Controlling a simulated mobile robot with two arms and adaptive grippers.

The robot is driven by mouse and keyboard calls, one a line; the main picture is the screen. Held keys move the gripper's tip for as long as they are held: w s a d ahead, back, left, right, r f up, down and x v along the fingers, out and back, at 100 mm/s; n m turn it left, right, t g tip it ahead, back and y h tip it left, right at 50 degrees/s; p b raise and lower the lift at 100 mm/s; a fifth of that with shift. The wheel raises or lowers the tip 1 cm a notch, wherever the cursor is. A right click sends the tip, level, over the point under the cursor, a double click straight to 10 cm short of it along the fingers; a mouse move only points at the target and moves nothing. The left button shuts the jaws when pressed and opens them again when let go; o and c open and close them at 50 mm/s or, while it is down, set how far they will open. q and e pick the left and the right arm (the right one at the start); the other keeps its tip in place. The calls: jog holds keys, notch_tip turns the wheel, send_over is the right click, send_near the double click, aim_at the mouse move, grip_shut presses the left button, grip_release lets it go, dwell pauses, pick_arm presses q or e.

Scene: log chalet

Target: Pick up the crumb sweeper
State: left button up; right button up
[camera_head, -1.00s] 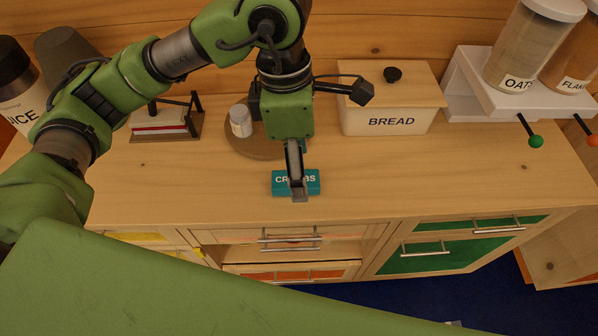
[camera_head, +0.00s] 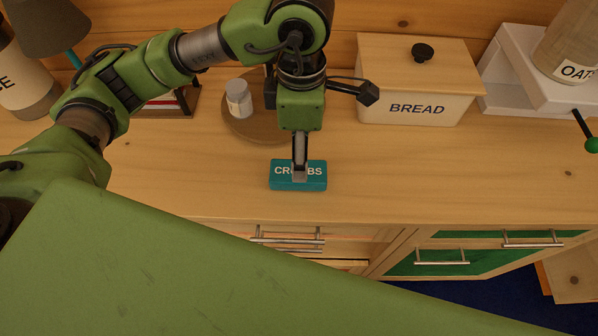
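The crumb sweeper (camera_head: 284,184) is a small teal block with white "CRUMBS" lettering, lying on the wooden counter near its front edge. My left gripper (camera_head: 299,176) points down at it from above. Its grey finger crosses the middle of the block and hides the middle letters. The fingers show edge-on, one behind the other, so I cannot tell whether they are closed on the block. The block seems to rest on the counter. My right gripper is not in view.
Behind stand a round wooden board (camera_head: 238,128) with a small white jar (camera_head: 239,98), and a bread box (camera_head: 416,85). A white dispenser stand (camera_head: 510,85) is at right. Drawers (camera_head: 440,255) lie below the counter edge. Counter space right of the sweeper is clear.

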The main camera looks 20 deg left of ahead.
pick_arm(q)
notch_tip(320, 180, down, 4)
jog(key=shift+f, duration=0.25)
jog(key=f, duration=0.1)
jog(key=f+p, duration=0.1)
jog(key=f, duration=0.1)
jog(key=f+p, duration=0.1)
jog(key=f, duration=0.1)
jog(key=shift+w+a+f, duration=0.1)
jog(key=shift+w+a, duration=0.2)
jog(key=shift+a, duration=0.05)
jog(key=c, duration=1.3)
